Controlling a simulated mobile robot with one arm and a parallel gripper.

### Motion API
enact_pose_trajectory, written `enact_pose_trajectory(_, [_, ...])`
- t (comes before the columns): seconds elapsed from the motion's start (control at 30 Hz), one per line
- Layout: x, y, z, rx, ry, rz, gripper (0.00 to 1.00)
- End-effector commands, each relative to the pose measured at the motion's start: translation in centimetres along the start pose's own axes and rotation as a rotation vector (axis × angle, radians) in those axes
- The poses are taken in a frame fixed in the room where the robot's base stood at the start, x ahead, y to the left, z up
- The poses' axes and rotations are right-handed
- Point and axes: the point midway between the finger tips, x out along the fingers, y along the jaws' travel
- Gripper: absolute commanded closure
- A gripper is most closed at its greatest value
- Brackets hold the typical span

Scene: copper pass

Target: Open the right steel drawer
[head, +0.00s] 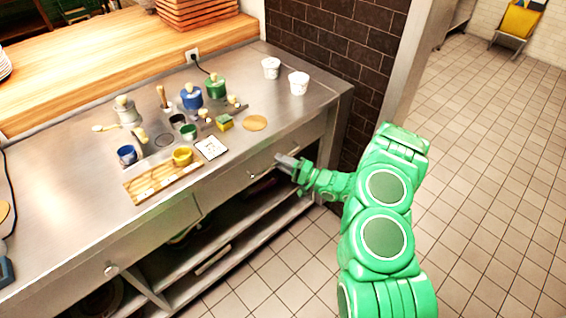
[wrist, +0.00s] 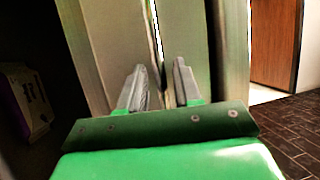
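The right steel drawer (head: 234,182) is under the front edge of the steel counter, and its front looks flush with the counter. A small handle (head: 252,176) shows on it, just left of my gripper. My gripper (head: 282,161) is at the right part of this drawer front; whether it touches the steel is unclear. In the wrist view, the two grey fingers of my gripper (wrist: 161,85) stand apart in front of pale metal panels. I see nothing held between them.
Pots, cups and a wooden board (head: 150,187) stand on the steel counter (head: 60,215). Open shelves (head: 225,245) lie below. A dark brick wall (head: 345,50) rises behind the counter's right end. The tiled floor (head: 490,160) at right is clear.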

Motion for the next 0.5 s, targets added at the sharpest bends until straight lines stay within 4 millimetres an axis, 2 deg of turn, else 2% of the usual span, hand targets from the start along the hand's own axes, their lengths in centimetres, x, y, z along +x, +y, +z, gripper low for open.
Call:
enact_pose_trajectory(0.03, [-0.01, 0.01, 0.0, 0.0, 0.0, 0.0, 0.76])
enact_pose_trajectory(0.2, [-0.01, 0.01, 0.01, 0.0, 0.0, 0.0, 1.0])
enact_pose_trajectory(0.5, [-0.02, 0.03, 0.01, 0.0, 0.0, 0.001, 1.0])
